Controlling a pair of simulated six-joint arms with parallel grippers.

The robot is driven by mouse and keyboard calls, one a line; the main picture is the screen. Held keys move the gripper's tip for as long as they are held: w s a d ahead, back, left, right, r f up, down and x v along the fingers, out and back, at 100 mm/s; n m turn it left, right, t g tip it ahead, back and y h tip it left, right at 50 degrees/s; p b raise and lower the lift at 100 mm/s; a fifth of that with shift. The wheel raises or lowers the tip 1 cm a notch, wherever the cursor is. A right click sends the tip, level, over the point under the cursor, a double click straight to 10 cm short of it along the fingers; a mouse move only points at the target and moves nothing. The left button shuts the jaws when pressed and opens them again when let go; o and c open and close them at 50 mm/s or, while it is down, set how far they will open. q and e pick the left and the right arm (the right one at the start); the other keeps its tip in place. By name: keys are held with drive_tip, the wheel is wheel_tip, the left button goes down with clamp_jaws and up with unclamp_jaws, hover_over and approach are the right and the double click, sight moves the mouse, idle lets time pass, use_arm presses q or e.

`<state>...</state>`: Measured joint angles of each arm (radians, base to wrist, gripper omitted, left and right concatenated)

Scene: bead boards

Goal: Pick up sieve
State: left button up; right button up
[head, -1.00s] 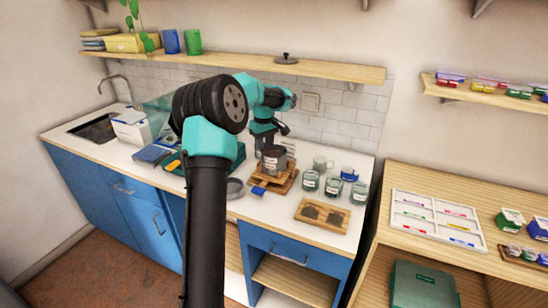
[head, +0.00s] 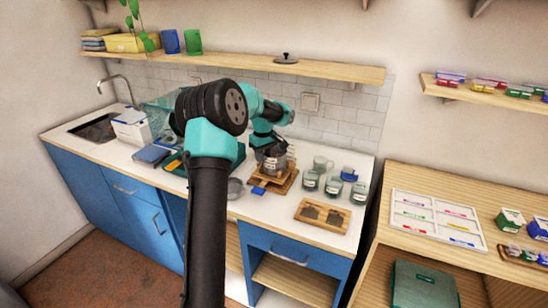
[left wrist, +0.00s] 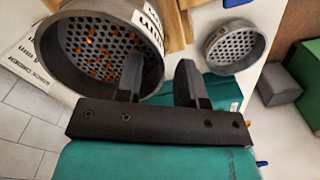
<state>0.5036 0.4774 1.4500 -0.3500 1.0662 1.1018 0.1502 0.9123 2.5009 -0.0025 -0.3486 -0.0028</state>
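A grey metal sieve (head: 270,166) with a white label stands on a wooden stand on the counter. In the left wrist view this sieve (left wrist: 68,68) shows its perforated bottom, with orange beads in or behind the holes. My left gripper (head: 268,149) is down at the sieve's top. In the left wrist view my left gripper (left wrist: 160,78) has its fingers apart, one overlapping the sieve's rim and one outside it. I cannot tell if either finger touches. A second, smaller sieve (left wrist: 236,46) lies apart; it also shows in the head view (head: 236,187). My right gripper is not in view.
Several glass jars (head: 334,185) and a mug (head: 322,164) stand right of the stand (head: 283,183). A wooden tray (head: 322,214) lies in front of them. My own arm hides part of the counter. A shelf (head: 230,64) runs above.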

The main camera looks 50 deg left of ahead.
use_arm(q)
clamp_jaws()
drive_tip(key=shift+r, duration=0.2)
idle(0.4)
drive_tip(key=shift+r, duration=1.7)
drive_tip(key=s+d+r, duration=0.1)
drive_tip(key=s+d, duration=0.9)
drive_tip(key=d, duration=0.2)
drive_tip(key=shift+d+r, duration=0.15)
drive_tip(key=shift+d, duration=0.05)
